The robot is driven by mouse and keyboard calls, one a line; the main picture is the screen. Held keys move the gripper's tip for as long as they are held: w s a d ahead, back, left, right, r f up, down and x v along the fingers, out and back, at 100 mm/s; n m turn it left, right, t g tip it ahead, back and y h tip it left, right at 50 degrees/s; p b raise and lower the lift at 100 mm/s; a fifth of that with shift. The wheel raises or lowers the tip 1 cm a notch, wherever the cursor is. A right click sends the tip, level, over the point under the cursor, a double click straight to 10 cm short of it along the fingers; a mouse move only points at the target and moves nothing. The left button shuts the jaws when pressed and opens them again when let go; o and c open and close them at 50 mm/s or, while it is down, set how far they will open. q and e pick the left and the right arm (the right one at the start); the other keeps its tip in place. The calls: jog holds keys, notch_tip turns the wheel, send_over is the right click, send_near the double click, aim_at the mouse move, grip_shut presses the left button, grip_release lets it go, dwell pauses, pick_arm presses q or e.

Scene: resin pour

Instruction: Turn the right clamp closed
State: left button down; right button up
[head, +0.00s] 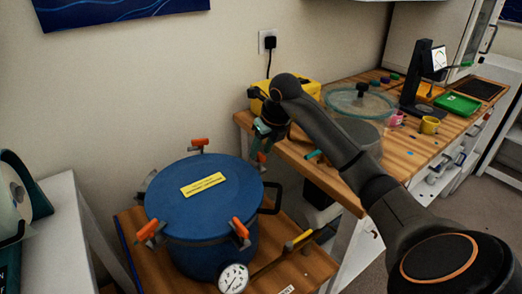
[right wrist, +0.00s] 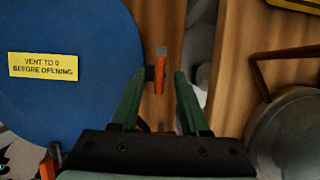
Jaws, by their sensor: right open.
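The blue pot (head: 215,262) stands on a low wooden surface, its blue lid (head: 215,215) bearing a yellow label. The lid also fills the left of the right wrist view (right wrist: 60,110). The right clamp has an orange handle (right wrist: 159,78) at the lid's right edge. In the head view it is mostly hidden by my right gripper (head: 262,145). My right gripper is open, its green fingers (right wrist: 162,82) on either side of the orange handle. I cannot tell whether either finger touches it. My left gripper is not in view.
Other orange clamps sit at the lid's back (head: 199,143), front left (head: 148,230) and front right (head: 240,229). A pressure gauge (head: 233,278) is at the pot's front. The wooden bench (head: 340,185) with a yellow box (head: 308,89) stands close by my right arm.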

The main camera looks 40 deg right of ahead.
jog(key=shift+w+f, duration=0.1)
jog(key=shift+f, duration=0.2)
grip_shut()
dwell(0.5)
